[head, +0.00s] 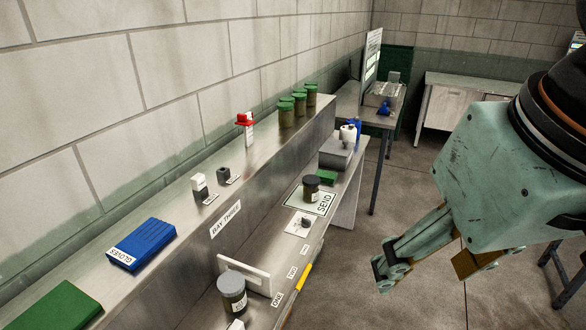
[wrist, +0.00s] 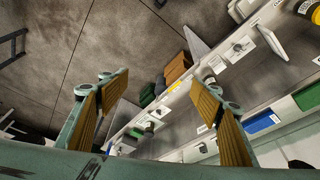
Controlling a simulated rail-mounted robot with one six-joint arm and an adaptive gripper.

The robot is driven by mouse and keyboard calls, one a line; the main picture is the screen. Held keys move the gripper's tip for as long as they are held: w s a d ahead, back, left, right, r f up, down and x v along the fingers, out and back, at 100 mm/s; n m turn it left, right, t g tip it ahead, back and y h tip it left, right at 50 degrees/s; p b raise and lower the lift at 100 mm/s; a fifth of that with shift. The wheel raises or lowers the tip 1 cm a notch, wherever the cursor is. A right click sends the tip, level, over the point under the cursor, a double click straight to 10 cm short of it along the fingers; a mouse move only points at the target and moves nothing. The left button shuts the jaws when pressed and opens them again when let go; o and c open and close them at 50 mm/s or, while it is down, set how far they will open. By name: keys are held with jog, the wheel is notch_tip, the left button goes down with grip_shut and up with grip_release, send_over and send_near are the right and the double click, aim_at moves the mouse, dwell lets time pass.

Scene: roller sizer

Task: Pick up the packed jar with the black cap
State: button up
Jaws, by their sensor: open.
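A dark olive jar with a black cap and a pale label (head: 311,190) stands upright on the white SEND mat (head: 325,207) on the lower bench. My gripper (head: 428,275) is open and empty, over the floor to the right of the bench and apart from both jars. In the wrist view its two ribbed pads (wrist: 158,78) are spread wide with nothing between them.
The upper shelf holds several green-capped jars (head: 299,102), a red-topped item (head: 244,122), a blue gloves box (head: 141,244) and a green box (head: 55,308). A white card with a small dark part (head: 303,224) lies before the SEND mat. The floor (head: 355,270) beside the bench is clear.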

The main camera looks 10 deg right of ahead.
jog(key=shift+w, duration=0.1)
dwell(0.4)
jog(key=t+b, duration=0.1)
jog(key=t, duration=0.2)
send_over(313, 182)
jog(key=s, duration=0.5)
notch_tip(313, 182, down, 30)
jog(key=shift+w+r+n, duration=0.15)
jog(key=shift+n, duration=0.15)
jog(key=shift+b+x, duration=0.75)
jog(key=shift+x, duration=3.5)
jog(key=shift+a+f, duration=0.1)
jog(key=shift+f, duration=0.1)
